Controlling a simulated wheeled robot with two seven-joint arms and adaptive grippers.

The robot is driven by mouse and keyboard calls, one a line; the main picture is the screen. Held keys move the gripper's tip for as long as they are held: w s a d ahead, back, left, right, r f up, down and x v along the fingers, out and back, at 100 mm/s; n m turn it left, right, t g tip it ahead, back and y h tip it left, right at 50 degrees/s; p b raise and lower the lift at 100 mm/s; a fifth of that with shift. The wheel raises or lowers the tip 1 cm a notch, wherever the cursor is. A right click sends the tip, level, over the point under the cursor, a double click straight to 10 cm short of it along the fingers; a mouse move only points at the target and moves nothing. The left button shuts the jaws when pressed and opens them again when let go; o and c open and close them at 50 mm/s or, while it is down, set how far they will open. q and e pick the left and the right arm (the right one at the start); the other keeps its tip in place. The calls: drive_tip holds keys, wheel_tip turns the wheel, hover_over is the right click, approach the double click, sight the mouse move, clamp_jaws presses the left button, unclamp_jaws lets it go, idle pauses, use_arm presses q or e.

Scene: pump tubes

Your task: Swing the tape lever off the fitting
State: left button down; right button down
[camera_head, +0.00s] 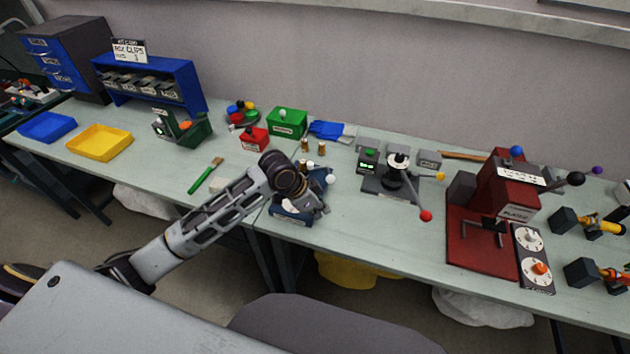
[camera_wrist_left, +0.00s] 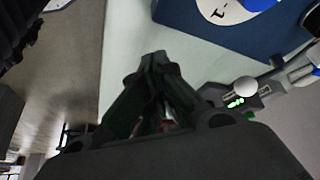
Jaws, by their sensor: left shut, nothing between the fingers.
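A dark blue-based device (camera_head: 291,219) sits near the front edge of the bench, largely hidden behind my left gripper in the head view. A white ball knob (camera_head: 331,179) shows just right of the gripper. In the left wrist view, the blue body (camera_wrist_left: 185,14) is at the top, and a grey lever with a white knob (camera_wrist_left: 245,86) is at the right. I cannot tell which part is the tape lever, and the fitting is not clearly visible. My left gripper (camera_head: 321,210) is shut and empty beside the device; its fingertips (camera_wrist_left: 155,60) meet in the wrist view.
Right of the device stands a grey unit with a red-knobbed lever (camera_head: 426,216), then a dark red press (camera_head: 484,255). Behind are a green box (camera_head: 287,122) and a red box (camera_head: 254,139). A green-handled brush (camera_head: 205,176) lies left.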

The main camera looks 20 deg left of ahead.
use_arm(q)
drive_tip(key=w+a+r+m, duration=0.1)
drive_tip(key=w+a+r, duration=0.7)
drive_tip(key=shift+w+a+r, duration=0.25)
drive_tip(key=shift+w, duration=0.1)
drive_tip(key=shift+f, duration=0.15)
idle(0.5)
drive_tip(key=shift+p+x, duration=0.6)
drive_tip(key=shift+x, duration=4.3)
drive_tip(key=shift+s+d, duration=0.1)
drive_tip(key=shift+s, duration=0.1)
drive_tip(key=shift+w+d, duration=0.15)
drive_tip(key=shift+d, duration=0.05)
drive_tip(key=shift+s+d, duration=0.1)
drive_tip(key=shift+s, duration=0.1)
